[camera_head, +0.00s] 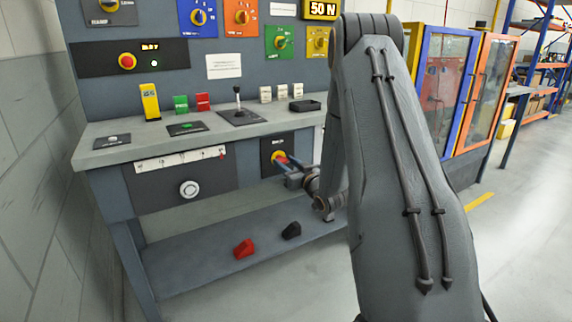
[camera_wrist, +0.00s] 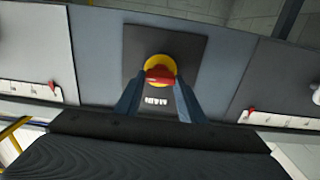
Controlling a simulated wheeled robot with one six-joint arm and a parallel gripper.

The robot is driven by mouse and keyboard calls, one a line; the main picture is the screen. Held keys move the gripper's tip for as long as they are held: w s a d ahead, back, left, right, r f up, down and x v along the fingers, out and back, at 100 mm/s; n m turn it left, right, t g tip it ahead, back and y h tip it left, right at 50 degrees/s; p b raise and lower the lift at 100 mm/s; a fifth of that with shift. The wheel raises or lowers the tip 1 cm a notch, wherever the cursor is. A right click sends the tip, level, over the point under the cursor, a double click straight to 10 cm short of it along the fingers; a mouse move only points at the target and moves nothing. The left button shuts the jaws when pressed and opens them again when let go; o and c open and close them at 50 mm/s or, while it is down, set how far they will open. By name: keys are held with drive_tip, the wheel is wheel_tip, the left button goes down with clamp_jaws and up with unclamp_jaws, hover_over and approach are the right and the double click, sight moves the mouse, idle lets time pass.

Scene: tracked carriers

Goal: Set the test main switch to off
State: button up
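The test main switch is a red handle (camera_wrist: 160,74) on a yellow round plate (camera_wrist: 158,62), set in a dark square panel. A small white label (camera_wrist: 156,100) sits beside it, too blurred to read surely. In the head view the yellow plate (camera_head: 278,156) shows on the bench's front, right of centre. My gripper (camera_wrist: 161,80) is at the switch, one finger on each side of the red handle, which appears to lie across between the fingertips. Whether the fingers press on it cannot be told. In the head view my gripper (camera_head: 285,164) reaches it from the right.
The bench top (camera_head: 120,148) overhangs the switch panel. A round white knob (camera_head: 189,188) and a slider strip (camera_head: 180,158) are left of it. A red block (camera_head: 244,248) and a black block (camera_head: 291,230) lie on the lower shelf (camera_head: 185,262). Floor is clear at right.

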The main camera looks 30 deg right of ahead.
drive_tip(key=shift+c, duration=1)
drive_tip(key=shift+n, duration=0.3)
drive_tip(key=n, duration=0.2)
drive_tip(key=shift+n, duration=0.4)
drive_tip(key=n, duration=0.5)
drive_tip(key=shift+a+n, duration=0.15)
drive_tip(key=shift+n, duration=0.15)
drive_tip(key=n, duration=0.3)
drive_tip(key=n+b, duration=0.1)
drive_tip(key=n, duration=0.1)
drive_tip(key=n+b, duration=0.1)
drive_tip(key=n, duration=0.2)
drive_tip(key=shift+a+f+n, duration=0.1)
drive_tip(key=shift+f+n, duration=0.15)
drive_tip(key=shift+n, duration=0.05)
